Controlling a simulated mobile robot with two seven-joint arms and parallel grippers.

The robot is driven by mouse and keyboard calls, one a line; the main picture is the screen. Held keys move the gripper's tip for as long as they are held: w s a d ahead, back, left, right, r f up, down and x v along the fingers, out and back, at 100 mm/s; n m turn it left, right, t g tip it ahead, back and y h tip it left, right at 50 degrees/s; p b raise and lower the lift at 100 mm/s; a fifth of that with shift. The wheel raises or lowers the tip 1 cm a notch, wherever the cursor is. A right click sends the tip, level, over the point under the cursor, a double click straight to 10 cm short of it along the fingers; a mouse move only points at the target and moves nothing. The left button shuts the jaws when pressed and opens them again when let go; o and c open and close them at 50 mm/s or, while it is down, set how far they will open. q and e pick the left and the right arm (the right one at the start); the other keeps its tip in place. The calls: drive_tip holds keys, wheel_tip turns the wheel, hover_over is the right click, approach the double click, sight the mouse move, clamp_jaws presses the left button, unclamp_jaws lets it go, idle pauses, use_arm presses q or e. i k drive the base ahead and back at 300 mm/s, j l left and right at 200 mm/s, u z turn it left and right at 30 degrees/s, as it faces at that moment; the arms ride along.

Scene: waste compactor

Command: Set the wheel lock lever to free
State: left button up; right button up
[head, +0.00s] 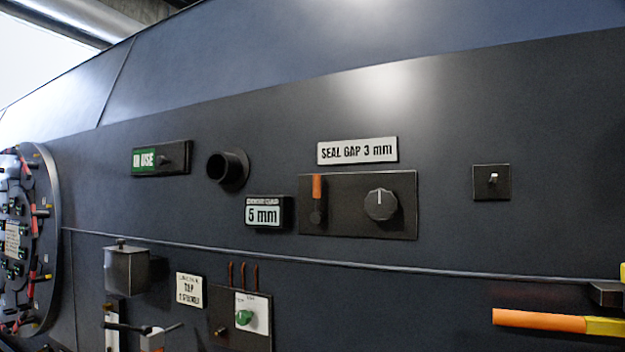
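I cannot tell for sure which part is the wheel lock lever, as no label for it is readable. An orange lever handle (540,320) with a yellow end (606,327) lies nearly level at the lower right, cut off by the frame edge. A dark bar handle (125,327) beside a small pale block (152,341) shows at the bottom left, partly cut off. A short orange upright lever (317,188) sits on the panel in the middle. Neither of my grippers is in view.
The dark machine wall holds a knob (380,204), a seal gap sign (357,150), a 5 mm display (264,214), a toggle switch (492,180), a protruding pipe stub (229,168) and a box (127,270). A round fitting-covered disc (22,240) stands at the left.

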sight(318, 217)
drive_tip(key=k+z, duration=0.1)
drive_tip(key=z, duration=0.25)
drive_tip(key=k+z, duration=0.1)
drive_tip(key=z, duration=1)
drive_tip(key=j+z, duration=0.15)
drive_tip(key=z, duration=0.6)
drive_tip(key=j+z, duration=0.1)
drive_tip(key=z, duration=0.3)
drive_tip(key=k+j, duration=0.15)
drive_tip(key=j, duration=0.25)
drive_tip(key=k+j, duration=0.15)
drive_tip(key=j, duration=0.25)
drive_tip(key=k+j, duration=0.15)
drive_tip(key=j, duration=0.25)
drive_tip(key=k+j, duration=0.15)
drive_tip(key=j, duration=0.25)
drive_tip(key=k+j, duration=0.15)
drive_tip(key=j, duration=0.3)
drive_tip(key=z, duration=0.05)
